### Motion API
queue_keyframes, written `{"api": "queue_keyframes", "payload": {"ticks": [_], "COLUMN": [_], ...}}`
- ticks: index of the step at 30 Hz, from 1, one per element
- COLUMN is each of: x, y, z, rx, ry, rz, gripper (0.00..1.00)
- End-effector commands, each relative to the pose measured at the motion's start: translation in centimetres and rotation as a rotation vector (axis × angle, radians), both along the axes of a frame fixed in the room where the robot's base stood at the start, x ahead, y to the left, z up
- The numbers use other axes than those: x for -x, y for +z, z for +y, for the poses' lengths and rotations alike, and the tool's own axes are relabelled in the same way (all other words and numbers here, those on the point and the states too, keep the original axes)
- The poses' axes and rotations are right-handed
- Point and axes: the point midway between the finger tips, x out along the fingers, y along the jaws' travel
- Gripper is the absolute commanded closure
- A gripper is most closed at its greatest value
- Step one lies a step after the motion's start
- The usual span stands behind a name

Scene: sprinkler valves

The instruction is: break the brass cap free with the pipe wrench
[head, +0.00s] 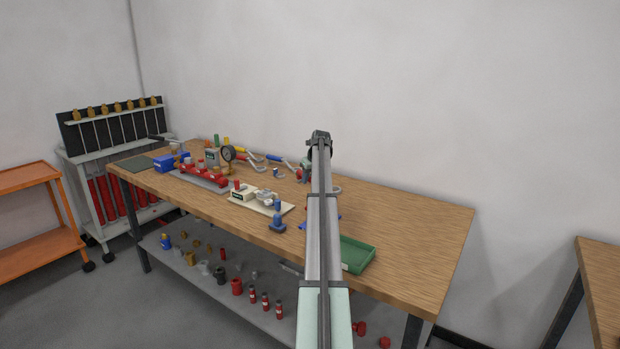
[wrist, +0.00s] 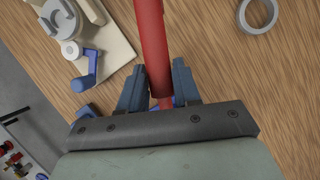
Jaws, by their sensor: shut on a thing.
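In the wrist view my gripper (wrist: 160,88) is shut on a smooth red bar (wrist: 150,40), with one blue-grey finger on each side. The bar looks like the handle of the pipe wrench, but its head is outside the wrist view. In the head view my arm covers the gripper and most of the bar. I cannot pick out the brass cap with certainty. A cream board (head: 240,197) with a grey round fitting (head: 266,198) lies left of my arm; the board (wrist: 110,45) and fitting (wrist: 62,17) also show left of the bar in the wrist view.
A red manifold (head: 203,177) and a pressure gauge (head: 228,153) stand farther left on the wooden bench (head: 410,215). A blue part (head: 278,221) stands near the front edge. A green tray (head: 356,256) sits right of my arm. The bench's right end is clear.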

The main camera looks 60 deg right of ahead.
Motion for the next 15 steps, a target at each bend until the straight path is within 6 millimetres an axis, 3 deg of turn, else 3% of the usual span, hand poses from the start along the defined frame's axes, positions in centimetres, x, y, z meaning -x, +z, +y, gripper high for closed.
{"api": "queue_keyframes", "payload": {"ticks": [15], "x": [-0.6], "y": [0.0], "z": [2.0], "rx": [0.001], "ry": [0.172], "rz": [-0.001], "gripper": [1.0]}}
